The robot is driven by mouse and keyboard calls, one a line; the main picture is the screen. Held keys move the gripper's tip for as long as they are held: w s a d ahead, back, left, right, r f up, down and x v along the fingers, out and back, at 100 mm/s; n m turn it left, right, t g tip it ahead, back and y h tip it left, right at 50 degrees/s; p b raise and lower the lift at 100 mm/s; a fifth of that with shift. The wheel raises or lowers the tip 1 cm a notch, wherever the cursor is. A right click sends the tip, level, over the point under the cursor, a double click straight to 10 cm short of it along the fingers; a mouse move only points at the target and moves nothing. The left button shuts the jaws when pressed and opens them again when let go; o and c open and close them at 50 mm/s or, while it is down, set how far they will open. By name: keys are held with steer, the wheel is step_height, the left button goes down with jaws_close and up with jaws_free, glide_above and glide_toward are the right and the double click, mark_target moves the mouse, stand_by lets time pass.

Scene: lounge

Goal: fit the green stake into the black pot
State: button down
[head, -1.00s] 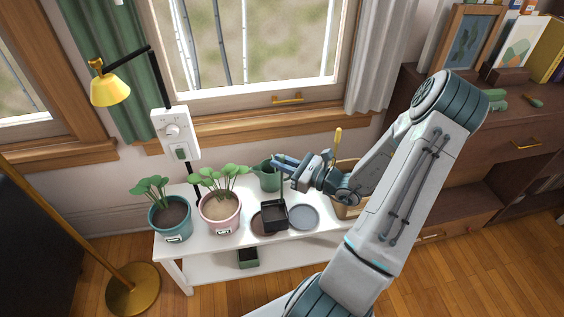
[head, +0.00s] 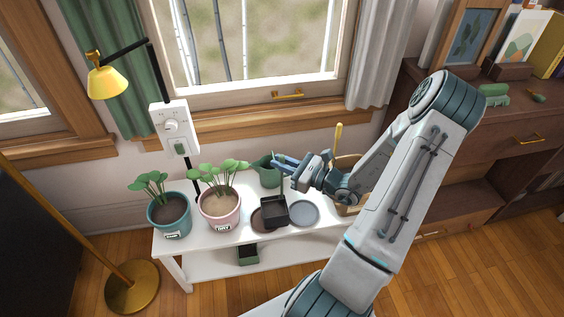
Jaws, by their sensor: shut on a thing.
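The black pot (head: 266,222) is a square, open container on the white bench, in front of the watering can. My gripper (head: 280,165) is just above and behind the pot, shut on the thin dark green stake (head: 282,187). The stake hangs about upright below the fingers. Its lower end is at the pot's back rim in the picture; I cannot tell whether it is inside the pot or behind it.
The white bench (head: 190,250) also holds a teal potted plant (head: 170,217), a pink potted plant (head: 220,208), a green watering can (head: 266,170), a grey-blue saucer (head: 304,213) and a brown saucer (head: 258,220). A gold lamp (head: 107,82) stands left.

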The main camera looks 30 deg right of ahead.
steer(key=shift+f, duration=0.5)
steer(key=c, duration=1.3)
jaws_free()
steer(key=shift+p+v, duration=0.55)
steer(key=shift+v, duration=2.45)
